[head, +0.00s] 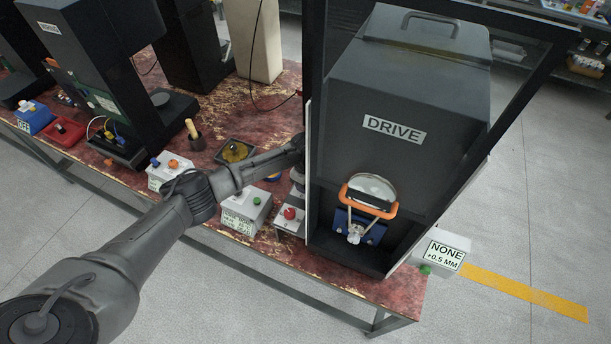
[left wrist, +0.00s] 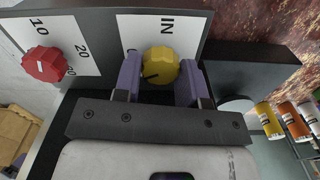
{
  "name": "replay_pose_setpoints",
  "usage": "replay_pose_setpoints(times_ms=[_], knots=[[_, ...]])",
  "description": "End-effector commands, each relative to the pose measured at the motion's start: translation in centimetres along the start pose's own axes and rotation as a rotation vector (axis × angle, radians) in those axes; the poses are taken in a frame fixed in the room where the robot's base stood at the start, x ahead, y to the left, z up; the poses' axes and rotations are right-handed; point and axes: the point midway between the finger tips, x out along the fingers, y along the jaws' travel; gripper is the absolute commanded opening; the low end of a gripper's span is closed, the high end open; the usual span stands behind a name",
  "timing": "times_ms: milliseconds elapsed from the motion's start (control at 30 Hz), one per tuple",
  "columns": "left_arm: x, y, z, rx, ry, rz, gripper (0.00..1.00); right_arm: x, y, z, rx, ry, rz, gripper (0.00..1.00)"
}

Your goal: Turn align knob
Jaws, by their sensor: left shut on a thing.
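A yellow knob (left wrist: 160,66) with a dark pointer mark sits on a white label plate (left wrist: 190,30) in the left wrist view. My left gripper (left wrist: 158,82) has its two purple fingers on either side of the knob and is shut on it. The plate's lettering is partly hidden. In the head view my left arm reaches in from the left, and its end goes behind the edge of the dark DRIVE machine (head: 395,130), so the gripper and knob are hidden there. My right gripper is not in view.
A red knob (left wrist: 45,64) on a numbered dial is left of the yellow one. In the head view, a grey box with a red button (head: 290,213) and one with a green button (head: 257,201) stand below my forearm.

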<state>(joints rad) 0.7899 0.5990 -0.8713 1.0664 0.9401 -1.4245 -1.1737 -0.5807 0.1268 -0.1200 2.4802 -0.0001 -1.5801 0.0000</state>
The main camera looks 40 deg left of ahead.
Motion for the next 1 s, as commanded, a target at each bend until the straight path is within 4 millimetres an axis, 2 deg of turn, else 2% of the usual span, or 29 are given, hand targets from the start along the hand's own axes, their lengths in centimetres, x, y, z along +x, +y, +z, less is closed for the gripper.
replay_pose_setpoints(times_ms=[33, 100, 400, 700, 1000], knots=[[-0.6, 0.1, -0.1, -0.042, 0.002, 0.003, 0.14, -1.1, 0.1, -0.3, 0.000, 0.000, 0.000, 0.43], [-0.5, 0.0, -0.1, -0.100, 0.001, 0.003, 0.14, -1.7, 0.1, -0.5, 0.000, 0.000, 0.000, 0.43], [-0.3, 0.0, -0.1, -0.303, 0.001, 0.001, 0.14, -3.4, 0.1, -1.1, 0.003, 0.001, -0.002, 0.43], [-0.2, -0.1, 0.0, -0.412, 0.001, 0.000, 0.14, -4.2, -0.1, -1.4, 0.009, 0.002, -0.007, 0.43], [-0.2, -0.1, -0.1, -0.439, 0.002, -0.001, 0.14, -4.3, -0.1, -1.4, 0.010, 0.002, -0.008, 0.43]])
